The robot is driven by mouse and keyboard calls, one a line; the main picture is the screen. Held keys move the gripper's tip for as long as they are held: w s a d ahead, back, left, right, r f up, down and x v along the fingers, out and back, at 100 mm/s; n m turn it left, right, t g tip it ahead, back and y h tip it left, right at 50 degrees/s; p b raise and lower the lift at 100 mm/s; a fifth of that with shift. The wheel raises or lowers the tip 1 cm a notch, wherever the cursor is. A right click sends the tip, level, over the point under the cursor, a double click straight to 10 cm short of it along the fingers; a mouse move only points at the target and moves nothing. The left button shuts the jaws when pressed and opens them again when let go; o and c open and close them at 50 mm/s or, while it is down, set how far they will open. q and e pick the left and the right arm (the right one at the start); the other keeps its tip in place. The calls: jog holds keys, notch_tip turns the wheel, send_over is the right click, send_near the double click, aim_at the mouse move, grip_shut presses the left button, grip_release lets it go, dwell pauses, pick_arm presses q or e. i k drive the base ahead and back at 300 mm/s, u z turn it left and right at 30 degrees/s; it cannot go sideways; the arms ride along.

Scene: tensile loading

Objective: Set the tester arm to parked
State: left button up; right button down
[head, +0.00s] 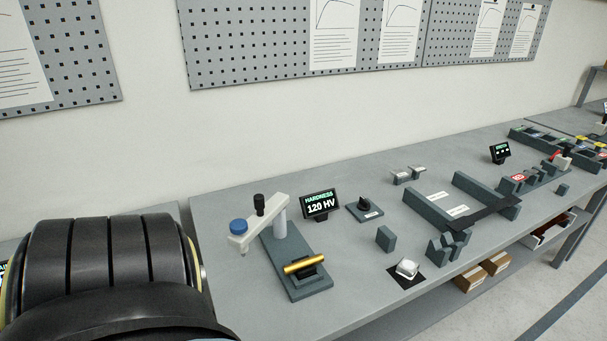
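The hardness tester (290,265) stands at the near left of the bench on a dark grey base plate. Its white tester arm (260,229) sits on a white post at the back and reaches out to the left, beyond the plate's side. A blue cap (238,226) is at the arm's outer end, with a small tip below. A black knob (259,205) stands up from the arm. A brass bar (303,263) lies on a black holder at the plate's front, not under the arm's end. Neither of my grippers is in view.
A display (320,204) reading HARDNESS 120 HV stands behind the tester. A black dial (365,206) is to its right. The bench's front left is clear.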

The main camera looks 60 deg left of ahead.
aim_at(266, 212)
jog(key=z, duration=0.05)
jog(key=i, duration=0.5)
jog(key=u, duration=3.35)
